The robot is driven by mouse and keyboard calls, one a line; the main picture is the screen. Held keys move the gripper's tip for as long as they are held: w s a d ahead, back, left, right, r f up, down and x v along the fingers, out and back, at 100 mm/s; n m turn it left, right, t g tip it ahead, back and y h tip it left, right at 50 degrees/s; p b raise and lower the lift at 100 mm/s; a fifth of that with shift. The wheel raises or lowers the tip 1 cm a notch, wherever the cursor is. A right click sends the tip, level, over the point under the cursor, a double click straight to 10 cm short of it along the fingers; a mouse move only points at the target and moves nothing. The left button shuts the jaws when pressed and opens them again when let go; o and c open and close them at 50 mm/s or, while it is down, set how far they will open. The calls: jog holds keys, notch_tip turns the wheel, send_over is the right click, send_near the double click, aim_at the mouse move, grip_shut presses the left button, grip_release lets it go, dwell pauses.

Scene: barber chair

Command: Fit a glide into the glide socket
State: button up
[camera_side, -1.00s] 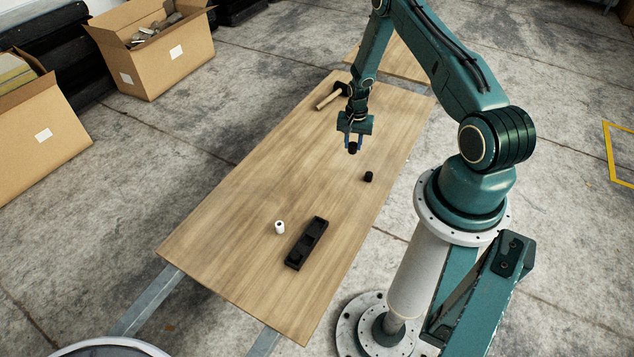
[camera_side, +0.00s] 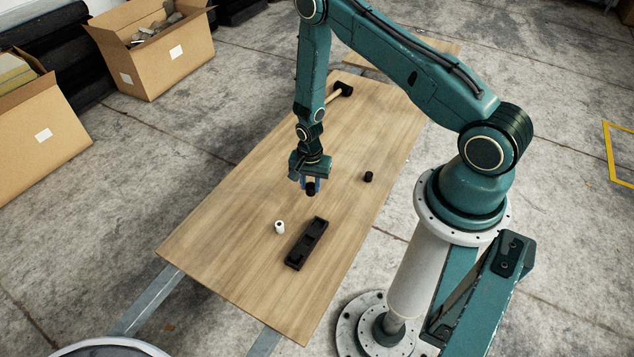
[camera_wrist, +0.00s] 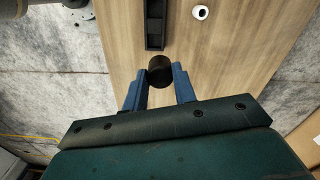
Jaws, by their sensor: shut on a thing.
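My gripper (camera_side: 310,186) is shut on a small black cylindrical glide (camera_side: 311,189) and holds it above the table. In the wrist view the glide (camera_wrist: 160,70) sits between the blue fingertips. A black oblong block with recesses (camera_side: 306,243), which looks like the glide socket holder, lies on the table below and in front of the gripper. It also shows in the wrist view (camera_wrist: 155,25), just beyond the held glide. A second black glide (camera_side: 368,176) stands on the table to the right. Inside details of the recesses are too small to tell.
A small white cylinder (camera_side: 280,227) with a dark top hole stands left of the black block. A mallet (camera_side: 341,92) lies at the table's far end. The wooden table (camera_side: 235,220) is otherwise mostly clear. Cardboard boxes (camera_side: 150,50) stand on the floor at the left.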

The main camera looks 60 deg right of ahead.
send_over(307, 243)
notch_tip(307, 243, down, 16)
jog(key=shift+d+r, duration=0.1)
jog(key=shift+r, duration=0.05)
dwell(1.0)
jog(key=shift+f, duration=1.9)
jog(key=shift+f, duration=0.15)
jog(key=o, duration=0.9)
jog(key=shift+o, duration=0.2)
